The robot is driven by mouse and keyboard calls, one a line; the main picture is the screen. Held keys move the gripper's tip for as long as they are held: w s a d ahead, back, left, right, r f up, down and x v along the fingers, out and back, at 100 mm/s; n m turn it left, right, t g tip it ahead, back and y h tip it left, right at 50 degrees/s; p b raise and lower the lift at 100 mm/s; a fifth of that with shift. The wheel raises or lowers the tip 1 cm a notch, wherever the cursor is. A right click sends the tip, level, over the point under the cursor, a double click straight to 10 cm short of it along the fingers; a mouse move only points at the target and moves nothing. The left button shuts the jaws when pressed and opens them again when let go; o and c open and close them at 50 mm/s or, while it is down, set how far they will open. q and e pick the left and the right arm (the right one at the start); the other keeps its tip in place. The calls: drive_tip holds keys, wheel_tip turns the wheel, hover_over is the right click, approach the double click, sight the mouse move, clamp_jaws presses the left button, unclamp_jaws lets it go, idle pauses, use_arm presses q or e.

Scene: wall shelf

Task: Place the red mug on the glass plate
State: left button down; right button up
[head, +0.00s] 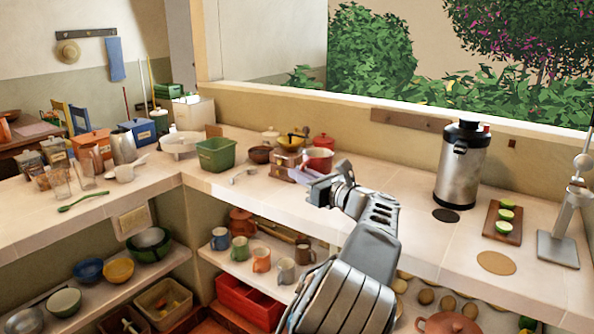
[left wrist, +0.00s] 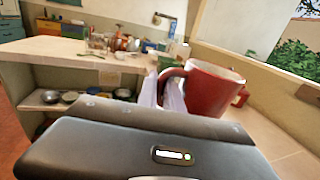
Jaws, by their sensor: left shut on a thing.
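The red mug (head: 319,160) has a pale inside and shows just behind my left gripper in the head view. It stands large and upright in the left wrist view (left wrist: 214,92), its dark red handle against the pale fingers. My left gripper (head: 304,174) is over the back counter, its fingers shut on the mug at the handle side. The fingers also show in the left wrist view (left wrist: 165,92). I cannot tell whether the mug's base touches the counter. I cannot make out a glass plate for certain. My right gripper is not in view.
A green bin (head: 216,155), a brown bowl (head: 260,155) and a red lidded pot (head: 322,141) stand near the mug. A steel dispenser (head: 462,165) and a board with limes (head: 503,222) are at right. Several mugs fill the shelf below. Drinking glasses (head: 62,184) stand at left.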

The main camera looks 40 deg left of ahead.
use_arm(q)
drive_tip(key=s+d+f+m+t+h, duration=0.2)
drive_tip(key=d+f+m+t+h, duration=0.5)
drive_tip(key=d+f, duration=0.7)
drive_tip(key=s+d+f+m+t+h, duration=0.3)
drive_tip(key=d+f+m+t+h, duration=0.4)
drive_tip(key=d+f+h, duration=0.4)
drive_tip(key=d+f+m, duration=0.1)
drive_tip(key=d+f, duration=0.2)
drive_tip(key=d, duration=0.3)
drive_tip(key=shift+f+m, duration=0.4)
drive_tip(key=shift+a+r, duration=0.15)
drive_tip(key=shift+r, duration=0.1)
drive_tip(key=shift+n, duration=0.3)
drive_tip(key=r, duration=0.1)
drive_tip(key=a+r, duration=0.2)
drive_tip(key=shift+w+r, duration=0.25)
drive_tip(key=shift+w, duration=0.15)
drive_tip(key=shift+d, duration=0.1)
